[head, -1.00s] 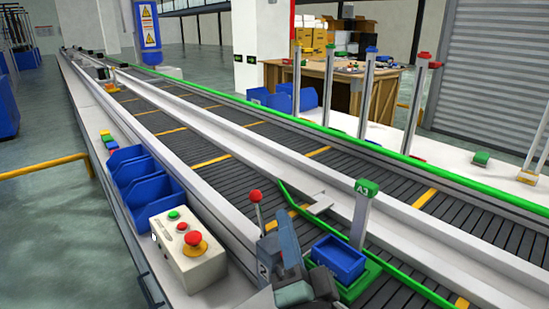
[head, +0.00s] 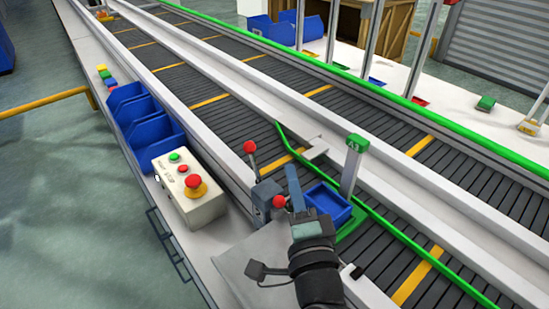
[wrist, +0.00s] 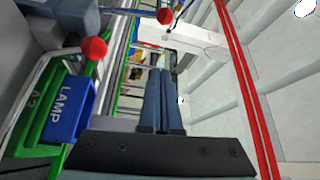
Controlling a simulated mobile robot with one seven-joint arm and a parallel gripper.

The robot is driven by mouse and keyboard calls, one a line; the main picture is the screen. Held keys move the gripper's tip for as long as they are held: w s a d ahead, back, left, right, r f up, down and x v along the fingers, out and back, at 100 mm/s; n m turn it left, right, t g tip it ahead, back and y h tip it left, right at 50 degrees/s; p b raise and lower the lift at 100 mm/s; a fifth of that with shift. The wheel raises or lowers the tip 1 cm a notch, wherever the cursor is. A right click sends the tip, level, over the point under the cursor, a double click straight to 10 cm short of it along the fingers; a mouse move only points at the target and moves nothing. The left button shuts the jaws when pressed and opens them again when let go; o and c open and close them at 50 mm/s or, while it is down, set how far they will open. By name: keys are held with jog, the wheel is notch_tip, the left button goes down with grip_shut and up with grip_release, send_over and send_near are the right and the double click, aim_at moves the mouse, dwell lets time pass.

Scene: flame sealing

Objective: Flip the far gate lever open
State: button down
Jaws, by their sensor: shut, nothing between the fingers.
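Two levers with red ball knobs stand by the near side rail of the conveyor. The far lever (head: 249,147) stands upright on its thin shaft; a red knob also shows at the top of the wrist view (wrist: 165,15). The nearer lever's knob (head: 279,202) sits just left of my gripper (head: 291,168), and a large red knob shows at left in the wrist view (wrist: 94,49). My gripper's fingers, also in the wrist view (wrist: 162,72), are together and empty. They are apart from the far knob, to its right and nearer in the head view.
A blue tray (head: 327,205) lies on a green base beside the A3 post (head: 352,165), right of my gripper. A green guide bar (head: 288,146) crosses the belt. A control box (head: 190,190) and blue bins (head: 145,121) stand left.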

jog(key=w+a+p, duration=0.1)
jog(key=w, duration=0.1)
jog(key=w+a, duration=0.1)
jog(key=w, duration=0.2)
jog(key=w+a+p, duration=0.1)
jog(key=w+a, duration=0.1)
jog(key=w, duration=0.1)
jog(key=shift+r+p, duration=0.3)
jog(key=shift+s+a+f, duration=0.1)
jog(key=shift+a+f, duration=0.05)
jog(key=shift+a, duration=0.15)
jog(key=shift+f, duration=0.1)
jog(key=shift+a+f+b, duration=0.1)
jog(key=shift+b, duration=0.3)
jog(key=shift+s+a+n+b, duration=0.2)
jog(key=shift+n+b, duration=0.1)
jog(key=shift+b, duration=0.15)
